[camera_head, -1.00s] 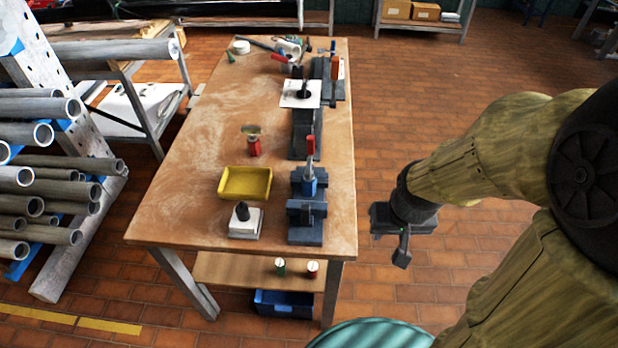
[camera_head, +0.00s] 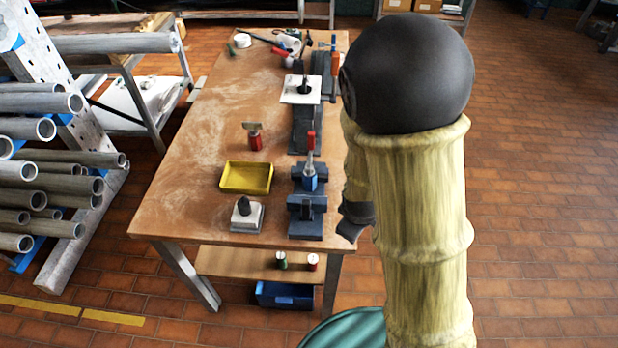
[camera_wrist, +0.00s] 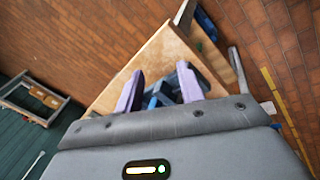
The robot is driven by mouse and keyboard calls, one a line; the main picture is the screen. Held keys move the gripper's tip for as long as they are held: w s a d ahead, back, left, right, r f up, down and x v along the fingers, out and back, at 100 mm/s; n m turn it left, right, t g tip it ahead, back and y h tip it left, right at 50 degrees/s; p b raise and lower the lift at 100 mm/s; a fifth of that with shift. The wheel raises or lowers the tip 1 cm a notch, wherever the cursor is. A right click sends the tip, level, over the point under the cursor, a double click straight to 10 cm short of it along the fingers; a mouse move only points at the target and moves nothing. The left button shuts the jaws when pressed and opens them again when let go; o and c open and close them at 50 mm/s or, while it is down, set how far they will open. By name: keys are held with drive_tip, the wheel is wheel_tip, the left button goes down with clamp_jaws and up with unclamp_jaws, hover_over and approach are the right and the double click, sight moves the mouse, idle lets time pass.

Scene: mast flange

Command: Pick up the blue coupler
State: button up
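The blue coupler (camera_head: 309,182) appears to be the small blue piece standing upright at the blue-grey vise (camera_head: 306,222) near the table's front right. A red-handled part (camera_head: 311,142) rises directly above it. My gripper shows in the wrist view (camera_wrist: 159,78) with its two fingers apart and nothing held between them. Blue parts at the vise show beyond and between the fingers, but I cannot tell the coupler from the vise there. In the head view my arm mostly hides the gripper, which is right of the vise, apart from the coupler.
A yellow tray (camera_head: 246,178), a white block with a dark knob (camera_head: 247,216) and a red-based part (camera_head: 254,137) stand left of the vise. A white plate (camera_head: 300,90) is farther back. The wooden table's (camera_head: 190,170) left side is clear. Pipes (camera_head: 40,130) are racked at left.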

wheel_tip(320, 180, down, 2)
drive_tip(key=w+a+n+t+h+p, duration=0.1)
drive_tip(key=w+a+n+t, duration=0.1)
drive_tip(key=n, duration=0.5)
drive_tip(key=n+t+y+p, duration=0.15)
drive_tip(key=n+t, duration=0.65)
drive_tip(key=n, duration=1)
approach(307, 169)
drive_tip(key=shift+s+a+r, duration=0.1)
drive_tip(key=shift+s+r, duration=0.9)
drive_tip(key=shift+s, duration=0.2)
drive_tip(key=p+x, duration=0.3)
drive_tip(key=x, duration=0.8)
drive_tip(key=shift+w+f+p, duration=0.15)
drive_tip(key=shift+p, duration=0.2)
drive_tip(key=shift+w+f, duration=0.25)
drive_tip(key=shift+w, duration=0.1)
drive_tip(key=shift+w, duration=0.1)
